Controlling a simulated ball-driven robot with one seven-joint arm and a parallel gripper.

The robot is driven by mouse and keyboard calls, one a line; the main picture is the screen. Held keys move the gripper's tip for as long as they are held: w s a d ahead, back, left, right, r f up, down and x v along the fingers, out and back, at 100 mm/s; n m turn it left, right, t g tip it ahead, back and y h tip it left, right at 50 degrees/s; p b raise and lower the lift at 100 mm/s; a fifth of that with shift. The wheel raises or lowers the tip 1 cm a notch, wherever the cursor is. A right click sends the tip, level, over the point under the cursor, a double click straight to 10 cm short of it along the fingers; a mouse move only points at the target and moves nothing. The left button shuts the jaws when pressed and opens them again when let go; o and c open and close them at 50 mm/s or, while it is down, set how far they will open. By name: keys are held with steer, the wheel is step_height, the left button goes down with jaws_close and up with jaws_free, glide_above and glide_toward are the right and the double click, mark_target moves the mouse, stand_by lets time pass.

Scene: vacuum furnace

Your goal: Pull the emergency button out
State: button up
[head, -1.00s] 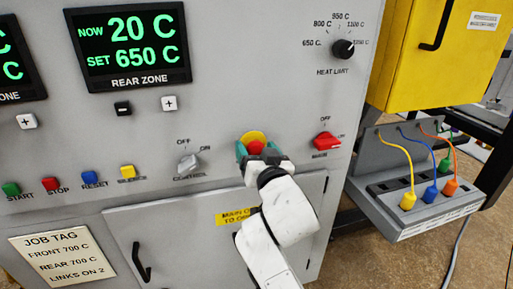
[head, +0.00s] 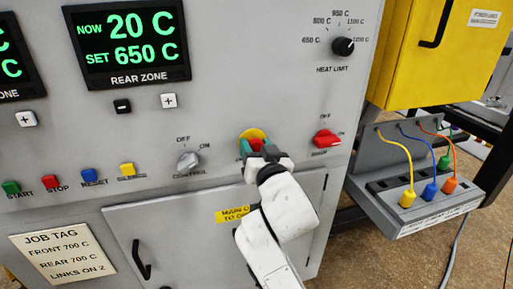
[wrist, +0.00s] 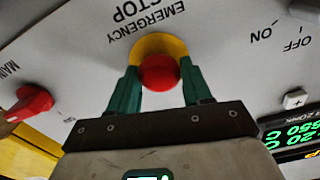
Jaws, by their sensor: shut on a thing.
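The emergency button is a red mushroom head (wrist: 159,73) on a round yellow base (wrist: 154,46), with EMERGENCY STOP lettering beside it in the wrist view. In the head view the red button (head: 253,144) shows partly, in front of its yellow ring (head: 254,133), on the grey furnace panel. My gripper (head: 256,149) is at the button, and its green fingers (wrist: 156,90) lie one on each side of the red head, shut on it. The gripper body hides the lower part of the button in the head view.
A red main switch (head: 327,138) sits right of the button, and a grey control knob (head: 188,160) left of it. Below is a door with a black handle (head: 141,262). A socket box (head: 420,190) with coloured plugs stands right.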

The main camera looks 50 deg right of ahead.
jaws_close()
steer(key=shift+v, duration=0.85)
steer(key=o, duration=1.2)
jaws_free()
steer(key=shift+o, duration=0.2)
steer(key=b+v, duration=0.2)
steer(key=v, duration=0.8)
steer(key=shift+s+a, duration=0.25)
steer(key=shift+s, duration=0.1)
